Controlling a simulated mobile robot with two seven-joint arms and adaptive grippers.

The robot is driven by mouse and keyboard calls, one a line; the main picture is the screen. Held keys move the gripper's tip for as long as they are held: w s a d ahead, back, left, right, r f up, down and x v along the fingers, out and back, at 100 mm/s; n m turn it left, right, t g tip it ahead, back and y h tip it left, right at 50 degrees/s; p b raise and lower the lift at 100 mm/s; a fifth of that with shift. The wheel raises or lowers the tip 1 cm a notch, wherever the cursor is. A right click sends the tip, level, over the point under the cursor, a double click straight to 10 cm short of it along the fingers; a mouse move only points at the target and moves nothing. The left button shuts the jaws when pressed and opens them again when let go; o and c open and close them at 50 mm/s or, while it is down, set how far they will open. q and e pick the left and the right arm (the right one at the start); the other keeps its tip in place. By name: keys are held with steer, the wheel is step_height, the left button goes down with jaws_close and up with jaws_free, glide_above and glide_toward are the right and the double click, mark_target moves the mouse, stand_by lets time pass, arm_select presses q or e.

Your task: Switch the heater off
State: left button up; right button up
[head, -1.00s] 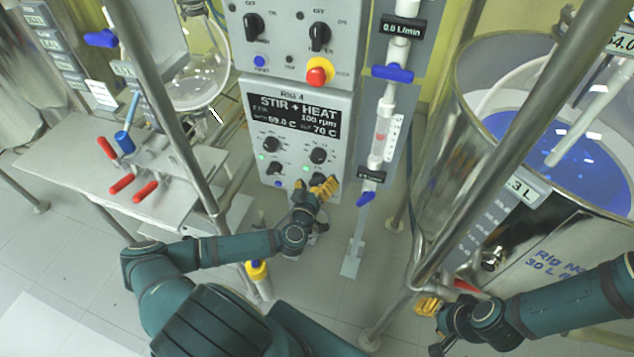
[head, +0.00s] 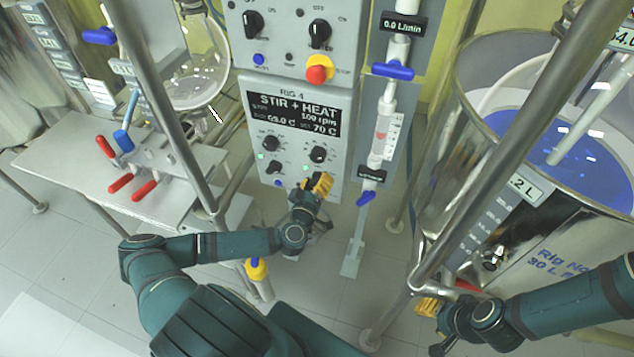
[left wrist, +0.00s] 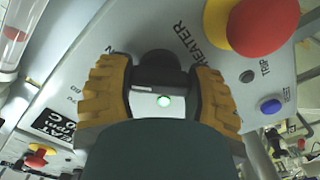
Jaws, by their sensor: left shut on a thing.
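The black heater knob (left wrist: 157,62) sits in the left wrist view on the grey panel, beside the word HEATER. A lit green lamp (left wrist: 164,101) shows between the fingers. My left gripper (left wrist: 158,78) has its yellow fingers on both sides of the knob and is shut on it. In the head view, my left gripper (head: 317,186) is at the lower right of the STIR + HEAT panel (head: 341,115) and hides the knob. The display (head: 293,115) reads 70 C at its right. My right gripper (head: 428,306) is low at right, apart from the panel; its jaws are unclear.
A red-and-yellow stop button (left wrist: 262,24) and a blue button (left wrist: 270,106) are close to the left gripper. A flow tube (head: 382,130) stands right of the panel. A metal post (head: 170,120) and a bench with red-handled valves (head: 120,183) are at left.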

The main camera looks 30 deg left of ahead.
arm_select(q)
steer(key=n+b, duration=0.1)
steer(key=n, duration=0.3)
steer(key=shift+f+b, duration=0.1)
steer(key=shift+b, duration=0.2)
steer(key=n+b, duration=0.1)
steer(key=n, duration=0.4)
steer(key=shift+b, duration=0.3)
steer(key=shift+n, duration=0.4)
steer(key=o, duration=1.1)
steer(key=shift+o, duration=0.4)
steer(key=shift+s+d, duration=0.15)
steer(key=shift+s, duration=0.3)
steer(key=v, duration=0.7)
